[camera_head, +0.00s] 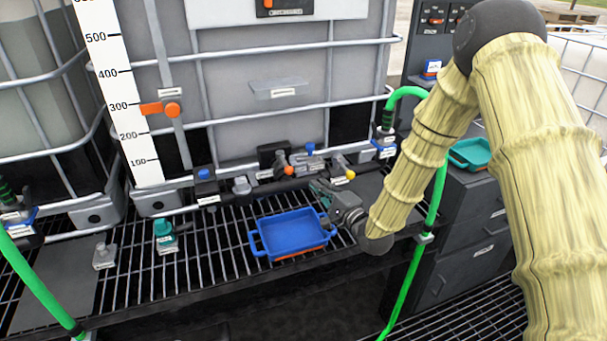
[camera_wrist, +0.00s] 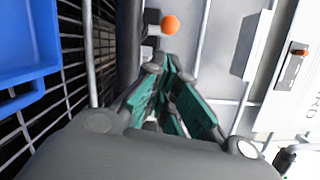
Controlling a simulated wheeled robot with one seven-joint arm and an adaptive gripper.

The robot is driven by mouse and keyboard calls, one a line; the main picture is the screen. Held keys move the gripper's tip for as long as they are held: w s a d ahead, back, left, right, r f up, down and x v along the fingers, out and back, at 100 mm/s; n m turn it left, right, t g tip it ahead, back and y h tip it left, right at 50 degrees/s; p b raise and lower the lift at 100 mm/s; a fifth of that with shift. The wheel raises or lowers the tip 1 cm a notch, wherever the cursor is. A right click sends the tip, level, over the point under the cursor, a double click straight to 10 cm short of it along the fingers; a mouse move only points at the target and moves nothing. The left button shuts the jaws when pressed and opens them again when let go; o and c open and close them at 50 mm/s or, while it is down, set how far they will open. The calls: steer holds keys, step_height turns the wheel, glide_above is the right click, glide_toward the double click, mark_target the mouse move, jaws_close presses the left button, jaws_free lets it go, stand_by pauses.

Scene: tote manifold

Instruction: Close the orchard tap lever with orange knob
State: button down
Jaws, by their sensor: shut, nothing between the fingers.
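The orange knob (camera_head: 289,170) tops a small tap lever on the dark pipe manifold, in front of the large tank. In the wrist view, an orange ball (camera_wrist: 170,25) that looks like the same knob shows beyond my fingers. My gripper (camera_head: 319,187) is just right of the knob and slightly nearer in the head view. Its green-padded fingers (camera_wrist: 172,88) are shut and empty. I see a gap between fingers and knob in the wrist view. The lever's arm is partly hidden, and the labels are too small to read.
A blue-knobbed tap (camera_head: 310,149) and a yellow-knobbed one (camera_head: 350,174) stand close by on the manifold. A blue tray (camera_head: 262,236) sits on the grating below my gripper. A green hose (camera_head: 438,190) hangs at right. Orange marker (camera_head: 172,110) sits on the tank gauge.

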mark_target(284, 163)
steer(key=p+x, duration=0.2)
steer(key=x, duration=0.8)
steer(key=shift+r+p, duration=0.1)
steer(key=shift+p, duration=0.25)
